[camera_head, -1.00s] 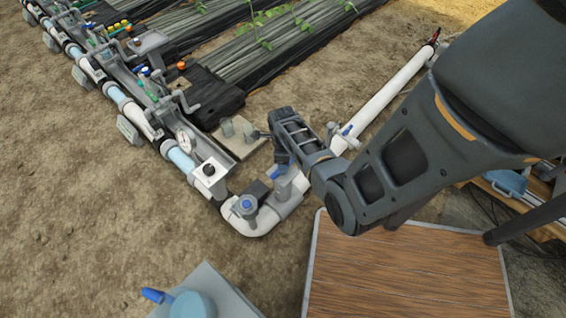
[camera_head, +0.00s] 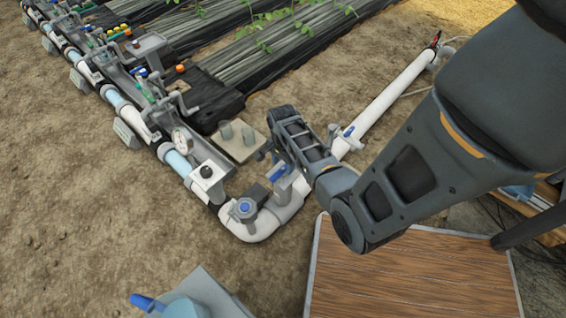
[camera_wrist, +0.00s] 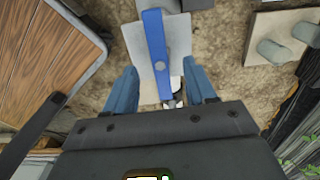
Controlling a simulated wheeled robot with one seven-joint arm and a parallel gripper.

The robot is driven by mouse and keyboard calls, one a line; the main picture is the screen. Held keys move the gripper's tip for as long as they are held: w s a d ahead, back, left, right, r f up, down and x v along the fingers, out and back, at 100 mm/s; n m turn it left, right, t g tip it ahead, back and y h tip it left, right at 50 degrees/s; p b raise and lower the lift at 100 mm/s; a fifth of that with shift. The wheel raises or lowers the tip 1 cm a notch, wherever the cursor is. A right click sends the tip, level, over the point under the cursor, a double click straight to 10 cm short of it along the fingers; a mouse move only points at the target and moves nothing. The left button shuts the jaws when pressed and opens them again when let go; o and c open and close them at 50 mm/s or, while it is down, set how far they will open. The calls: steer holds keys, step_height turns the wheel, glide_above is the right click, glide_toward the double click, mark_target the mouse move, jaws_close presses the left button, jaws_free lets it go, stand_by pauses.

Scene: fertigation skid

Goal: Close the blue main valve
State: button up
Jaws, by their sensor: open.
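The blue main valve's lever (camera_wrist: 156,50) is a flat blue bar with a grey round bolt, seen in the wrist view over a pale grey plate-like part. It also shows in the head view as a blue lever (camera_head: 276,172) on the white pipe bend, beside my gripper. My gripper (camera_wrist: 161,72) is open, with one blue finger to the left and one to the right of the lever's lower part, a gap showing on each side. In the head view my gripper (camera_head: 270,155) points down near the valve; its fingertips are largely hidden there.
A blue-topped knob (camera_head: 244,207) sits on the pipe bend, and another blue lever (camera_head: 348,131) on the straight white pipe (camera_head: 395,92). A wooden-topped table (camera_head: 410,275) is at the lower right. A pale pad (camera_head: 246,152) with two grey posts lies behind the pipe.

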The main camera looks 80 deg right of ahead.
mark_target(283, 169)
stand_by(0.4)
steer(key=shift+f+b, duration=1.5)
steer(key=shift+f, duration=0.75)
steer(key=shift+f, duration=0.1)
steer(key=c, duration=0.6)
steer(key=o, duration=0.6)
